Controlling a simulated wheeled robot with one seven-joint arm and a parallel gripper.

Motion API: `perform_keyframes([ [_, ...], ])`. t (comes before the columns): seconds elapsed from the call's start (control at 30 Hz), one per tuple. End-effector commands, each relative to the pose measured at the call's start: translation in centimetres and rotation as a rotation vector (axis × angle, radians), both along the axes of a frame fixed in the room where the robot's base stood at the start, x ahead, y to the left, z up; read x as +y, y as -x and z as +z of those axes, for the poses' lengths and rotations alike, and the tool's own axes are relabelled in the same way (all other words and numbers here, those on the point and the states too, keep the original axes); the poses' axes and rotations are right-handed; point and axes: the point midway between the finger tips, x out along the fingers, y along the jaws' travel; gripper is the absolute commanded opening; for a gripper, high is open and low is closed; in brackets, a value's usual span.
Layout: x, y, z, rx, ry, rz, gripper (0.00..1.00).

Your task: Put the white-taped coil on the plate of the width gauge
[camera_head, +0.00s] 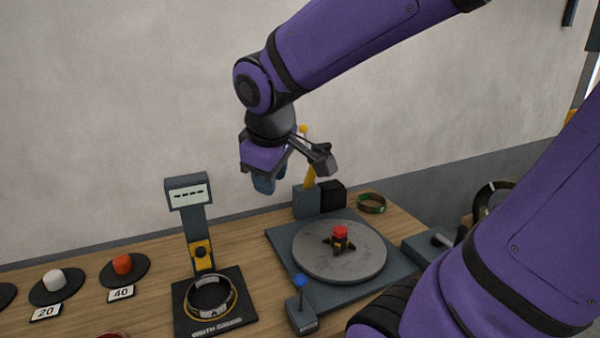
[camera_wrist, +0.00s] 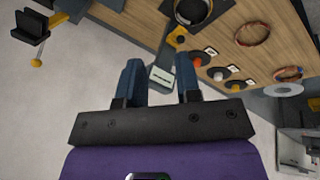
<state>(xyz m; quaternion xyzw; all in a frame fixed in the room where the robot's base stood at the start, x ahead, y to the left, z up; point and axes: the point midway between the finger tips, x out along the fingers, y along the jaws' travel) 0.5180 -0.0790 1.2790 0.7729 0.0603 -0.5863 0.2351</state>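The width gauge (camera_head: 188,195) stands at the left of the bench, its display showing dashes. Its dark square plate (camera_head: 237,310) lies at the foot of its post. A ring-shaped coil with white tape (camera_head: 208,281) lies flat on that plate, with a thin yellowish ring around or beneath it. The coil also shows at the top of the wrist view (camera_wrist: 206,14). My gripper (camera_head: 295,174) is raised in the air, above and to the right of the gauge, clear of the coil. In the wrist view its two blue fingers (camera_wrist: 160,68) are apart with nothing held between them.
A round grey turntable (camera_head: 310,262) with a red-topped hub stands right of the gauge. A blue-knobbed lever (camera_head: 301,283) is between them. A green-taped coil (camera_head: 371,203) lies behind the turntable. White (camera_head: 54,280) and orange (camera_head: 122,265) pieces sit on dark discs at left.

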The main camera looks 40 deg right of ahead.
Motion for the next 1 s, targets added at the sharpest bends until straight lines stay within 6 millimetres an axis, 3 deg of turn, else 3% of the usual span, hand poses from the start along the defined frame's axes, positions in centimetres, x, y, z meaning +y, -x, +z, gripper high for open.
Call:
perform_keyframes([
  [0.2,0.6,5.4,2.7,-0.126,-0.187,-0.218,0.32],
  [0.4,0.9,8.2,3.6,-0.176,-0.313,-0.331,0.32],
  [1.0,1.0,8.8,3.7,-0.184,-0.344,-0.356,0.32],
])
